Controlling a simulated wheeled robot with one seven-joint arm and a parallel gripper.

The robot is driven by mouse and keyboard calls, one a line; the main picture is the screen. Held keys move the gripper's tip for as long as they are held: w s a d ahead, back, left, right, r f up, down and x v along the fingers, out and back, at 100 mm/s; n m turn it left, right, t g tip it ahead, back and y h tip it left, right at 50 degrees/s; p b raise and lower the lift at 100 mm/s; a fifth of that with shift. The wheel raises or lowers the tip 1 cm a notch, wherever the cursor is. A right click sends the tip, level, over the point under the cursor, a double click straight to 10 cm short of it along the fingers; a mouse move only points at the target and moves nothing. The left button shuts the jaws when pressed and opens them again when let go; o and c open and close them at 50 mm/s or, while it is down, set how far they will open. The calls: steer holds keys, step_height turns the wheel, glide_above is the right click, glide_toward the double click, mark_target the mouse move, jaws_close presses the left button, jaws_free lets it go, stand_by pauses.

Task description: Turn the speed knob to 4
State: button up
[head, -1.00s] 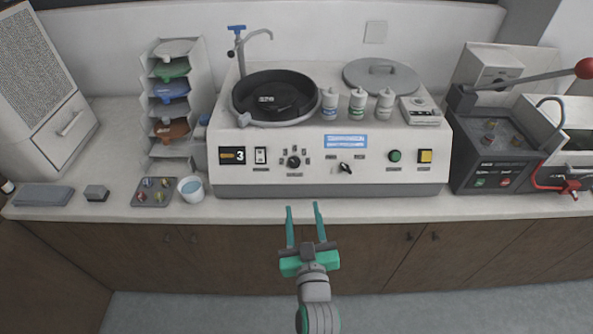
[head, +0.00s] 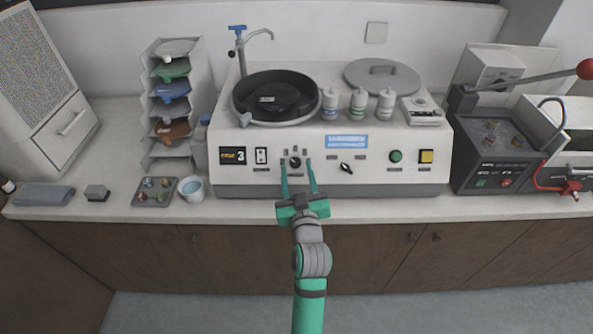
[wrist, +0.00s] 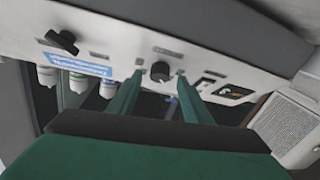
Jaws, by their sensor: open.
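The speed knob (head: 295,162) is a small round black knob on the white front panel of the polishing machine (head: 390,180), with small dark position marks around it. A display (head: 232,156) left of it reads 3. My gripper (head: 297,164) is open, its two green fingers pointing at the panel, one on each side of the knob in the head view. In the wrist view the knob (wrist: 160,71) shows between and just beyond the fingertips (wrist: 160,80). I cannot tell whether the fingers touch it.
A second black lever knob (head: 346,168), a green button (head: 396,156) and a yellow switch (head: 426,156) sit to the right on the panel. A white cup (head: 191,189) stands at the lower left. Bottles (head: 358,103) stand on the machine top.

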steer(key=shift+w, duration=0.55)
steer(key=c, duration=1.1)
steer(key=shift+o, duration=0.2)
steer(key=shift+a+m+h, duration=0.2)
steer(key=shift+m+h, duration=0.3)
steer(key=shift+m, duration=0.1)
steer(key=m+h, duration=0.2)
steer(key=m, duration=0.1)
steer(key=m+h, duration=0.1)
steer(key=m, duration=0.1)
steer(key=shift+a+m+h, duration=0.4)
steer(key=shift+a+r+m+g+h, duration=0.1)
steer(key=shift+m+g+h, duration=0.25)
steer(key=shift+m+h, duration=0.6)
steer(key=shift+a+m+g+h, duration=0.1)
steer(key=shift+m+g+h, duration=0.3)
steer(key=shift+m, duration=1.35)
